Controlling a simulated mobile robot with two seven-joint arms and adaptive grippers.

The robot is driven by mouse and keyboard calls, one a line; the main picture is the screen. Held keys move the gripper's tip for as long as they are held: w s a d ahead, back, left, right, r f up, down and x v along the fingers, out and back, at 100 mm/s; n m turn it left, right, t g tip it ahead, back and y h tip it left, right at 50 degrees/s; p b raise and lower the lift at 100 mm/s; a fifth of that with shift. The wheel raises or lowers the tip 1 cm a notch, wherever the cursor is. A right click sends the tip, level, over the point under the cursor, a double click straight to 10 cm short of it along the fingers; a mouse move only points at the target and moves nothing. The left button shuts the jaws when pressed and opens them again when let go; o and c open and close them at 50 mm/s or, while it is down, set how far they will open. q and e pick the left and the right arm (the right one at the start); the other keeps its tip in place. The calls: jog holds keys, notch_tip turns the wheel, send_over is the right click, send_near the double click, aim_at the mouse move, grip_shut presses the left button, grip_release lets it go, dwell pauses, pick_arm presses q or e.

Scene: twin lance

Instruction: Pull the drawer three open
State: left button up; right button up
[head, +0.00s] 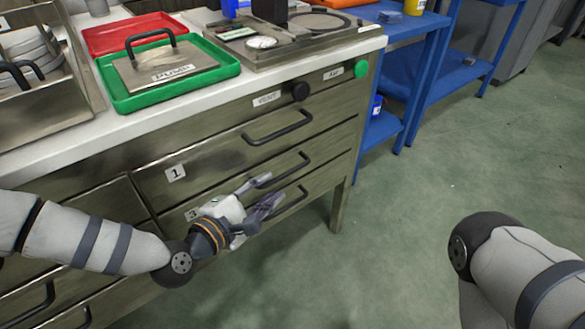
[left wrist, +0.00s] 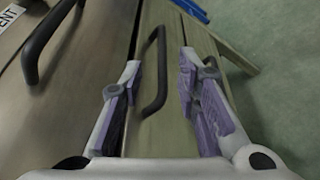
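Drawer three (head: 234,196) is the grey metal front marked with a "3" label (head: 193,214), below the drawer marked "1". It looks closed, flush with the cabinet. Its dark bar handle (head: 290,168) is partly behind my left gripper (head: 272,186). My left gripper is open and empty, with its purple-padded fingers pointing at the drawer front. In the left wrist view, the handle (left wrist: 161,70) lies between the two open fingers, apart from both pads; I cannot tell how deep between them it is. My right gripper is out of view; only the right arm shows.
Drawer one's handle (head: 278,127) is just above, and another handle (head: 290,204) is just below. The worktop holds a green tray (head: 118,98) and a red tray (head: 105,37). A blue shelf unit (head: 425,50) stands to the right. The green floor (head: 390,270) before the cabinet is clear.

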aim_at(287, 175)
pick_arm(q)
jog(key=b+x, duration=0.1)
jog(key=x, duration=0.8)
jog(key=shift+f+b, duration=0.2)
jog(key=shift+b, duration=0.1)
grip_shut()
